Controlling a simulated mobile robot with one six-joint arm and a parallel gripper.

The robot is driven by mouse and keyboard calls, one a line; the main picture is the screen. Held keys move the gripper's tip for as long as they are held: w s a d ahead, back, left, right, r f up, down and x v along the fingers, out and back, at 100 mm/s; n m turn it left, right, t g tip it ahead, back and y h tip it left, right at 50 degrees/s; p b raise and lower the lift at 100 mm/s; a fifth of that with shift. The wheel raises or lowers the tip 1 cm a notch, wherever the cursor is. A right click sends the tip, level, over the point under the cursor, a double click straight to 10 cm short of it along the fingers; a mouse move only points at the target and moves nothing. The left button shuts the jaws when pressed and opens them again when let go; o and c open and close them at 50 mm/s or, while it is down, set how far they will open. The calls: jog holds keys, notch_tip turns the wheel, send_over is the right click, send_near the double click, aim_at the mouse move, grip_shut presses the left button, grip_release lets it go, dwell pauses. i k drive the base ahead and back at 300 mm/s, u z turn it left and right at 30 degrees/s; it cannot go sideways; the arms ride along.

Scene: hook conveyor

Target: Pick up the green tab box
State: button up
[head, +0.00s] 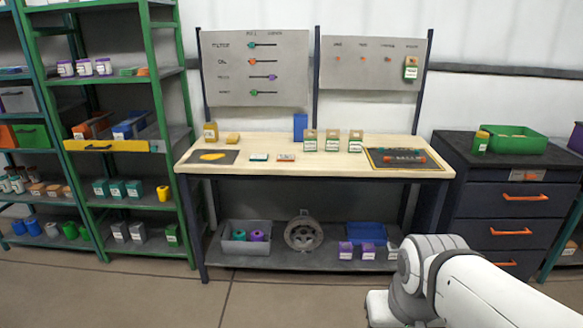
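Several small boxes with tan upper parts, green lower parts and white labels stand upright on the workbench (262,148): a left one (310,141), a middle one (332,141) and a right one (355,142). A similar green and tan box (411,68) hangs on the right pegboard (350,78). The boxes are small in the view and I cannot read their labels, so I cannot tell which is the green tab box. My white arm shows at the lower right, in front of and below the bench. My gripper is not in view.
A blue box (300,127) stands behind the bench boxes. A dark mat (380,163) with tools lies right of them. A dark drawer cabinet (512,190) holds a green bin (513,138). Green shelving (165,85) stands left. The floor (260,305) before the bench is clear.

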aim_at(355, 145)
jog(key=z, duration=0.4)
jog(key=k, duration=0.25)
jog(key=u, duration=1.15)
jog(key=i, duration=2.2)
jog(key=z, duration=0.7)
jog(key=k, duration=0.9)
jog(key=z, duration=0.15)
jog(key=i, duration=0.9)
jog(key=u, duration=0.1)
